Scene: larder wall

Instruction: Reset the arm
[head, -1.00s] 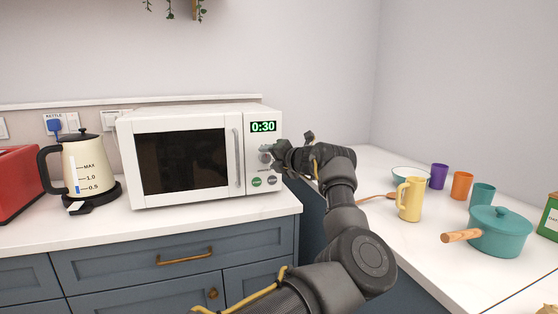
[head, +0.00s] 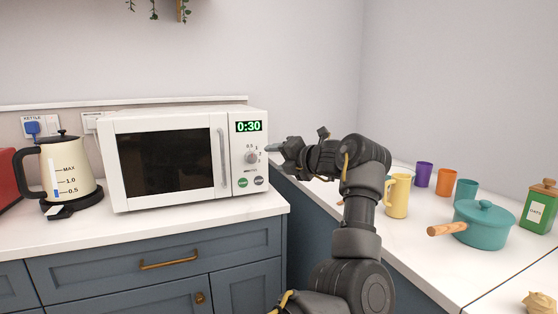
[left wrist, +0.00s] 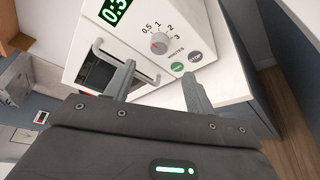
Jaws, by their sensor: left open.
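My left gripper (head: 272,146) is just right of the white microwave (head: 110,160) in the head view, apart from its control panel. In the left wrist view its two fingers (left wrist: 158,85) are spread with nothing between them, and the microwave's dial (left wrist: 159,43) and round buttons show beyond the fingertips. The microwave door is closed and its green display (head: 248,127) reads 0:30. My left arm is bent, with the forearm above the right counter. My right gripper is in neither view.
A cream kettle (head: 70,168) stands left of the microwave. On the right counter are a yellow jug (head: 398,197), purple (head: 424,174), orange (head: 444,182) and teal (head: 466,191) cups, a teal pan (head: 482,226) and a green canister (head: 538,208). Counter in front of the microwave is narrow.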

